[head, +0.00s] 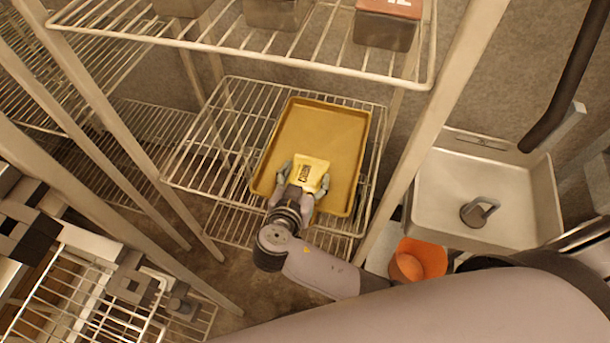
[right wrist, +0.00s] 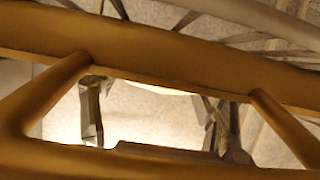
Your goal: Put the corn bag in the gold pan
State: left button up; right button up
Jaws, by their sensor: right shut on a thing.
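The gold pan (head: 330,125) is a flat rectangular tray on a wire shelf in the middle of the head view. The corn bag (head: 311,166) is a small yellow packet with a dark label, seen over the near part of the pan. My right gripper (head: 304,176) is shut on the bag, with a finger at each side. I cannot tell whether the bag touches the pan floor or hangs just above it. In the right wrist view, brownish-gold bars cross the picture and the bag cannot be made out. My left gripper is not in view.
An upper wire shelf (head: 225,42) with metal containers (head: 277,13) hangs above and behind the pan. A shelf post (head: 425,125) stands to its right. Further right are a steel sink (head: 480,195) and an orange container (head: 417,260). The far part of the pan is empty.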

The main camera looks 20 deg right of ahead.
jog(key=shift+f, duration=0.1)
jog(key=o, duration=0.9)
jog(key=shift+c, duration=0.2)
jog(key=o, duration=0.4)
jog(key=shift+r, duration=0.2)
jog(key=shift+b+v, duration=0.6)
jog(key=shift+v, duration=5.4)
jog(key=shift+a+f, duration=0.1)
jog(key=shift+f, duration=0.05)
